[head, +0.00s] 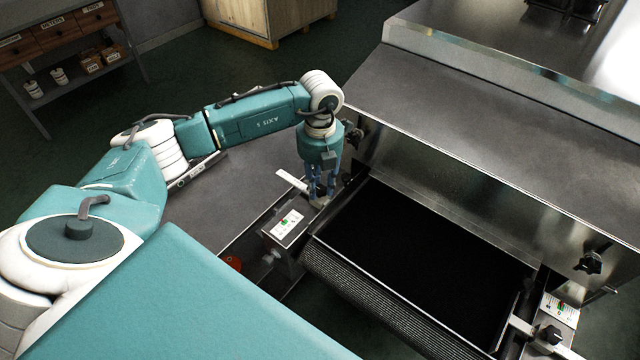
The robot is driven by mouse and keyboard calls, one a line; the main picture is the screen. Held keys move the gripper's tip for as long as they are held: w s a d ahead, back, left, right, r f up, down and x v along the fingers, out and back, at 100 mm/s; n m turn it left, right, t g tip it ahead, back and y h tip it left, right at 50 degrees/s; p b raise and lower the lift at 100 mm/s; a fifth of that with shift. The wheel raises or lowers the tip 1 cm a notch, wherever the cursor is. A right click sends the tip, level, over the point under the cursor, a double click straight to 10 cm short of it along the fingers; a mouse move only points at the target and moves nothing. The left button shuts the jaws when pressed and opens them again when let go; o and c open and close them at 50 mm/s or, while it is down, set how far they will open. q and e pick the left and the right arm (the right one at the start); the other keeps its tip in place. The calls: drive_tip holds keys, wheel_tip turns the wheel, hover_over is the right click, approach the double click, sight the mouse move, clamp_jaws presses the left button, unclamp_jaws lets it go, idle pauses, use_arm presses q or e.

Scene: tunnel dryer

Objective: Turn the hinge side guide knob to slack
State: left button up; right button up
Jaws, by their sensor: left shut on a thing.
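My left gripper (321,198) points down at the left edge of the dryer's black belt (420,260). Its fingers are shut on the hinge side guide knob, which they mostly hide; I cannot read how far it is turned. A pale flat bar (291,181) sticks out to the left of the fingers. A small plate with a white label and a green mark (286,223) sits just in front of them. My right gripper is not in view.
A matching black knob (550,335) and label plate (562,309) sit at the belt's right edge. Black knobs also stand on the housing's front, at right (589,262) and left (355,135). The steel hood (480,130) rises behind. A shelf unit (60,60) and wooden crate (262,20) stand farther back.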

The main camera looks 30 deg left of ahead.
sight(320, 189)
use_arm(q)
drive_tip(key=n, duration=1.3)
drive_tip(key=shift+n+p, duration=0.6)
drive_tip(key=shift+n, duration=1.6)
drive_tip(key=o, duration=1.2)
drive_tip(key=shift+c, duration=0.2)
wheel_tip(320, 189, up, 12)
